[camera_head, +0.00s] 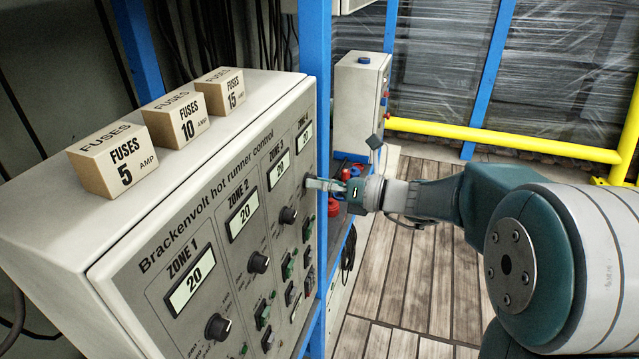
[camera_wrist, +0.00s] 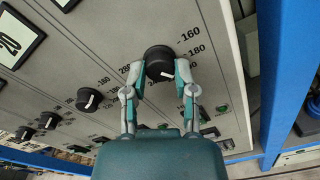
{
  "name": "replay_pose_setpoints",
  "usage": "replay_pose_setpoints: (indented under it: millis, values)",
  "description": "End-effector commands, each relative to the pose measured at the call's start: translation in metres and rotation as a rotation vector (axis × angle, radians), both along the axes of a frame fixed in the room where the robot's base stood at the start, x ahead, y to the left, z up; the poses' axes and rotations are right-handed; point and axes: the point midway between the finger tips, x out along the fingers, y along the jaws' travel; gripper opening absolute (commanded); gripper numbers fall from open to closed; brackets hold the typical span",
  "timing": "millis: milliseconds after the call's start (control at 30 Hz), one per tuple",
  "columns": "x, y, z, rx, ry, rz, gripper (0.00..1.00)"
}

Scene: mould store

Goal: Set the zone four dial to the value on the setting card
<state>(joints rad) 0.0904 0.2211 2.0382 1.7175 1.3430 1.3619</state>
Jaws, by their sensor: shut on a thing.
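The zone four dial (camera_wrist: 159,60) is a black knob with a white pointer line in the wrist view. My gripper (camera_wrist: 162,72) has one finger on each side of it and is shut on it. The pointer faces the lower right of the picture; scale numbers such as 160 and 180 show to its right. In the head view my gripper (camera_head: 316,184) reaches the far end of the grey control panel (camera_head: 150,262) and hides the dial. The zone four display (camera_head: 306,138) shows there at a steep slant, its value hard to read. I see no setting card.
Dials for zone one (camera_head: 217,326), zone two (camera_head: 258,262) and zone three (camera_head: 288,215) line the panel, with switches below. Their displays read 20. Three fuse boxes (camera_head: 120,165) stand on top. A blue post (camera_head: 322,90) rises close behind my gripper.

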Motion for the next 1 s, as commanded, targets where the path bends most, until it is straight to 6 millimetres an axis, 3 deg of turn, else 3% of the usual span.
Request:
replay_pose_setpoints:
  millis: [200, 233, 300, 733, 1000]
  values:
    - [0.003, -0.001, 0.003, 0.003, -0.008, -0.008, 0.00]
    - [0.003, -0.001, 0.003, 0.003, -0.008, -0.008, 0.45]
    - [0.002, -0.001, 0.003, 0.002, -0.006, -0.007, 0.71]
    - [0.000, -0.005, 0.001, 0.001, -0.004, -0.004, 0.71]
    - [-0.016, -0.050, 0.002, 0.001, -0.004, -0.009, 0.71]
